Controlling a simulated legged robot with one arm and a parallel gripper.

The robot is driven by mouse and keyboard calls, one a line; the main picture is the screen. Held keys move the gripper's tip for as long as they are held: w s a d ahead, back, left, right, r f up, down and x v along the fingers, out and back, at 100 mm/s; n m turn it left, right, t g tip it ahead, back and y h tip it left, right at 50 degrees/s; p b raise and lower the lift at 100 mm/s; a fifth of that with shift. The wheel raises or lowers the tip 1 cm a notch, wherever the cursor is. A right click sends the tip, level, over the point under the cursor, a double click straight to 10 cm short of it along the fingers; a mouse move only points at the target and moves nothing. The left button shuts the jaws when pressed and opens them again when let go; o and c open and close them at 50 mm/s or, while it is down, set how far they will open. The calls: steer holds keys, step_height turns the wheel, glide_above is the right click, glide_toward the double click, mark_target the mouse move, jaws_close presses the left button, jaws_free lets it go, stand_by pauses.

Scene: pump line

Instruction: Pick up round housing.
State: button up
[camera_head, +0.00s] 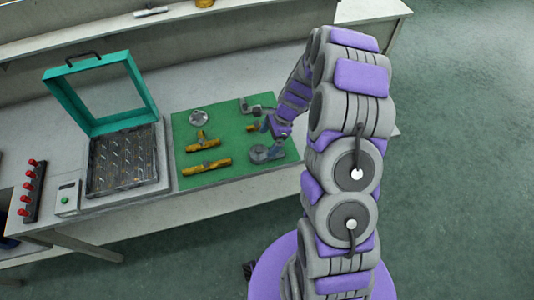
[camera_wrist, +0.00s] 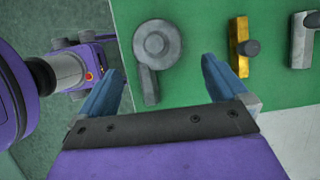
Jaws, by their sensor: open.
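The round housing (camera_wrist: 157,42) is a grey disc-shaped part with a raised centre and a straight stub. It lies flat on the green mat (camera_wrist: 190,92) in the wrist view. My gripper (camera_wrist: 162,74) is open and empty, with its blue fingers apart. In that view the stub shows between the fingers and the round body lies just beyond their tips. In the head view the housing (camera_head: 260,154) is at the mat's near right, and my gripper (camera_head: 268,129) is close to it. The exact height of the fingers above it is unclear.
A small yellow part (camera_wrist: 238,47) and a grey bracket (camera_wrist: 304,40) lie beside the housing. Another grey round part (camera_head: 199,117) and two yellow pipe pieces (camera_head: 207,167) share the mat. A teal-lidded box (camera_head: 124,160) stands open to the left.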

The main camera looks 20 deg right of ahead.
mark_target(256, 150)
steer(key=a, duration=0.1)
steer(key=a+f, duration=0.2)
steer(key=a, duration=0.1)
steer(key=shift+s+a+b, duration=0.1)
steer(key=shift+b, duration=0.25)
steer(key=b+x, duration=0.1)
steer(key=x, duration=0.1)
steer(key=shift+f, duration=0.35)
steer(key=shift+d+f, duration=0.55)
steer(key=shift+d, duration=0.1)
steer(key=shift+d+r, duration=0.1)
steer(key=shift+d, duration=0.25)
steer(key=shift+a, duration=1.15)
steer(key=c, duration=0.6)
steer(key=shift+c, duration=0.7)
steer(key=shift+d, duration=0.85)
steer(key=c, duration=0.4)
